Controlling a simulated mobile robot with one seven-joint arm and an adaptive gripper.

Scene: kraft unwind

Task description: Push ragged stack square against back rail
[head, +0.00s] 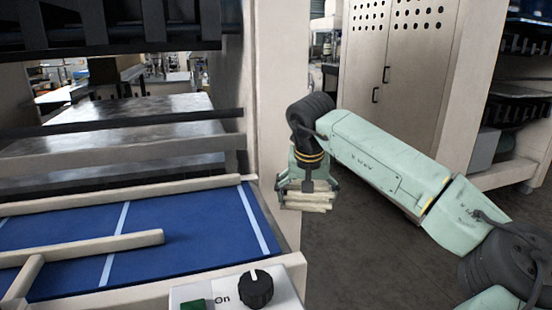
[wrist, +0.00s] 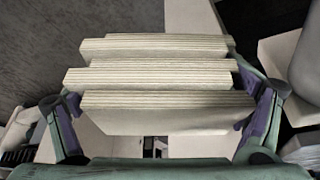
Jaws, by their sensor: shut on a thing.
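A ragged stack of cream sheets (wrist: 150,78) is between the fingers of my gripper (wrist: 158,118) in the wrist view. It shows as three layers shifted against each other, with uneven edges. My gripper is shut on the stack, one purple-padded finger at each side. In the head view the stack (head: 306,200) hangs under my gripper (head: 306,187), right of the blue bed and next to the cream upright post. A cream rail (head: 130,194) runs along the far edge of the blue bed (head: 180,226); the stack is apart from it.
A shorter cream bar (head: 110,246) lies across the bed's left part. A control box with a black knob (head: 255,289) and green button stands at the front. The cream post (head: 272,100) rises close to my gripper. Grey floor (head: 350,250) is open to the right.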

